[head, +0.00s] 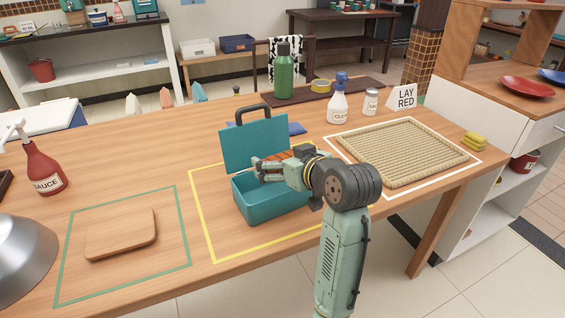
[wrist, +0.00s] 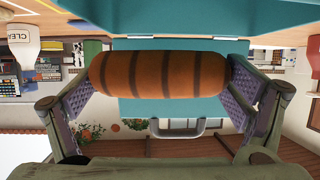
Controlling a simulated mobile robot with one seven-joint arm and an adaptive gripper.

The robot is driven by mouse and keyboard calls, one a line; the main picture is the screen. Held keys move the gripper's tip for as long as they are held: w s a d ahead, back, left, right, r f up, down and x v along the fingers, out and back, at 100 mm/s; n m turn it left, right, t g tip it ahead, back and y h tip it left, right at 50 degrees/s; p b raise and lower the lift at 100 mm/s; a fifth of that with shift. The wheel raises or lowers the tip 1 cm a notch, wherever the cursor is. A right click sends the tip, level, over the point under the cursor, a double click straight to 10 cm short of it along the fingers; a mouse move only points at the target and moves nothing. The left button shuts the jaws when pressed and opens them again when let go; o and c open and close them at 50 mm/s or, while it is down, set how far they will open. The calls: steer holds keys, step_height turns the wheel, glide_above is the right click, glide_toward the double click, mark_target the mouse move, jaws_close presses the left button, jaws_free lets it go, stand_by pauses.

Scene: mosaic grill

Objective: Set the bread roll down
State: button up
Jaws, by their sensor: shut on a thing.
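My gripper (head: 272,167) is shut on the bread roll (wrist: 158,75), an orange-brown roll with dark stripes. In the wrist view the roll lies crosswise between the two finger pads. In the head view only a small part of the roll (head: 280,157) shows behind the fingers. The gripper is over the open teal box (head: 272,208), in front of its raised lid (head: 255,143). The fingers hide much of the box opening, and I cannot tell whether the roll touches the box.
A wooden board (head: 121,234) lies in a green outline at left. A woven mat (head: 402,153) lies in a white outline at right. A red sauce bottle (head: 43,168), green bottle (head: 283,72) and spray bottle (head: 338,101) stand around. Bare tabletop lies between the board and box.

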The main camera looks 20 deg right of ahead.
steer(key=shift+f, duration=0.75)
steer(key=shift+f+b, duration=0.4)
steer(key=shift+f, duration=0.25)
steer(key=o, duration=0.8)
steer(key=shift+r, duration=0.15)
steer(key=shift+r+p, duration=0.25)
steer(key=shift+p, duration=0.05)
steer(key=shift+r+p, duration=0.4)
steer(key=shift+r, duration=0.2)
steer(key=b+v, duration=0.1)
steer(key=v, duration=1)
steer(key=shift+s+f, duration=0.15)
steer(key=shift+s, duration=0.35)
